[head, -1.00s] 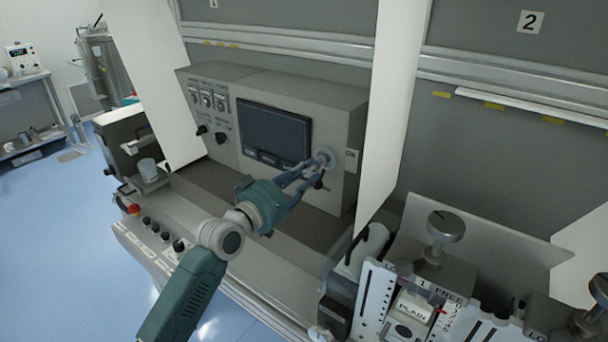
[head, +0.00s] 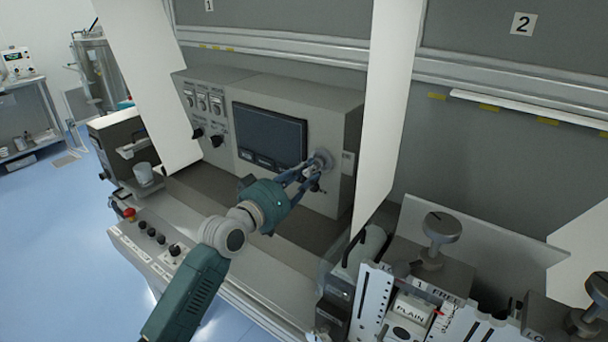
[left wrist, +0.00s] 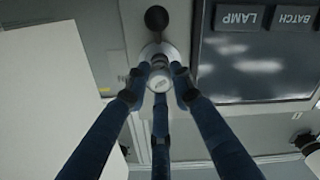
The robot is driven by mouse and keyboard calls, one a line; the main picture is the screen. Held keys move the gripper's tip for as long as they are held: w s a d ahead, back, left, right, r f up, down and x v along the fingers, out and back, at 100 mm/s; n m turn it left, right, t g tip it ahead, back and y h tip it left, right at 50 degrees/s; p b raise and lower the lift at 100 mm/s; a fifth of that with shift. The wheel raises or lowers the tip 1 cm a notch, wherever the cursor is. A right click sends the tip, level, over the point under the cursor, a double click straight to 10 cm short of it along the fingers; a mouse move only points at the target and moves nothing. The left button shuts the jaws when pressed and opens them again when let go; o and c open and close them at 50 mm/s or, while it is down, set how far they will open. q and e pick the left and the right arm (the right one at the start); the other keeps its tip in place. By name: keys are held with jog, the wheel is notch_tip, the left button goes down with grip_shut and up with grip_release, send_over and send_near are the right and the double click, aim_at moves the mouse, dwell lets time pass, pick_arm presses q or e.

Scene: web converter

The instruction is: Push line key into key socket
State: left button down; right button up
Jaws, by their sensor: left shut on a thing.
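The key socket (head: 322,158) is a round grey fitting at the right side of the control panel's face. My left gripper (head: 312,172) is right in front of it, its fingers reaching to the socket. In the left wrist view the fingers of my left gripper (left wrist: 160,88) are closed around a small pale round piece, the line key (left wrist: 159,82). The key's far end is at the round socket (left wrist: 158,50), in line with it. How deep the key sits in the socket cannot be told. My right gripper is not in view.
The control panel (head: 230,150) has a dark screen (head: 270,135) left of the socket, with knobs and switches further left. A white upright panel (head: 392,100) stands to the right. A dark knob (left wrist: 156,18) shows close to the socket in the left wrist view.

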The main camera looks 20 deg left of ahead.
pick_arm(q)
jog(key=shift+r, duration=0.1)
jog(key=c, duration=1.4)
grip_release()
jog(key=v, duration=1.2)
